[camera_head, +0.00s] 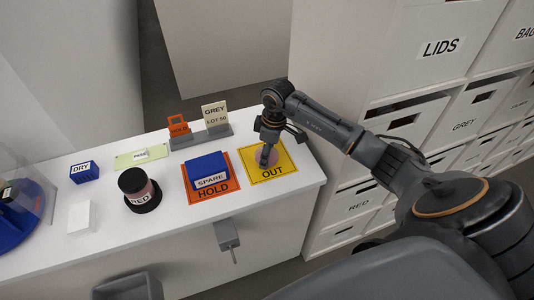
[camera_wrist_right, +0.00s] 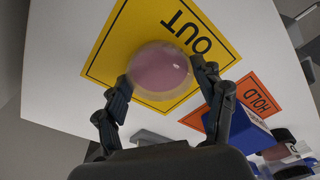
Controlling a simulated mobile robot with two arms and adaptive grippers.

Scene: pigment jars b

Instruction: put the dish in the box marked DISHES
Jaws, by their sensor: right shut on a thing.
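A round dish with a pink content (camera_wrist_right: 161,72) shows in the right wrist view, over the yellow OUT mat (camera_wrist_right: 108,55). In the head view the dish (camera_head: 273,157) is partly hidden behind my right gripper (camera_head: 265,158). My right gripper's fingers (camera_wrist_right: 160,80) are shut on the dish, one on each side. I cannot tell whether the dish touches the mat. No label reading DISHES can be made out. My left gripper is not in view.
The orange HOLD mat (camera_head: 190,199) bears a blue SPARE box (camera_head: 207,168). Drawers marked LIDS (camera_head: 440,48), GREY and RED stand at right.

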